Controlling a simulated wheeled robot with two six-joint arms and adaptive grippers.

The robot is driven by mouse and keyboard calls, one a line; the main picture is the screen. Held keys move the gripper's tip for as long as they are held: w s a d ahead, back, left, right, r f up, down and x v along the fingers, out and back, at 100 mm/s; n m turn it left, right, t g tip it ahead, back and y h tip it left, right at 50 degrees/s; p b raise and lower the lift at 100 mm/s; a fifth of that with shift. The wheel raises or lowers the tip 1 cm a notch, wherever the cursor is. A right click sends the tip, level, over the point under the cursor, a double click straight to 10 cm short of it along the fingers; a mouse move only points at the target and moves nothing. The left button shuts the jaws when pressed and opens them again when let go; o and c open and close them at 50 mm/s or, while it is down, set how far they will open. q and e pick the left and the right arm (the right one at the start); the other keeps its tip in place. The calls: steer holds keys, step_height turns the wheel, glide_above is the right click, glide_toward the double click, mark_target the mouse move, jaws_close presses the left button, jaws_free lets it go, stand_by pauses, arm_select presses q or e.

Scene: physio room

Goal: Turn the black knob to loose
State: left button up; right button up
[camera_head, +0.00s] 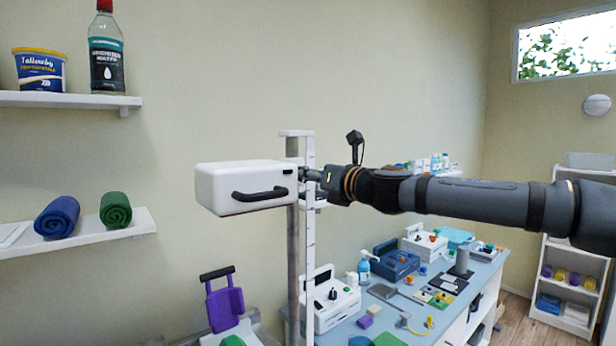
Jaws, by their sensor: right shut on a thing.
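A white box (235,187) with a black handle (260,194) on its front is mounted on an upright grey post. My right gripper (305,175) reaches in from the right and is shut at the box's right side, where the black knob is. The fingers cover the knob, so its shape and its turned position cannot be made out. My left gripper is not in view.
A blue-topped table (400,317) with several devices, bottles and small blocks stands below and to the right. Wall shelves (80,238) on the left hold rolled towels, a tub and a bottle. A white shelf unit (565,280) stands at the far right.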

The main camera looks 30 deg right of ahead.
stand_by(0.3)
steer(key=o, duration=1.2)
steer(key=shift+c, duration=0.2)
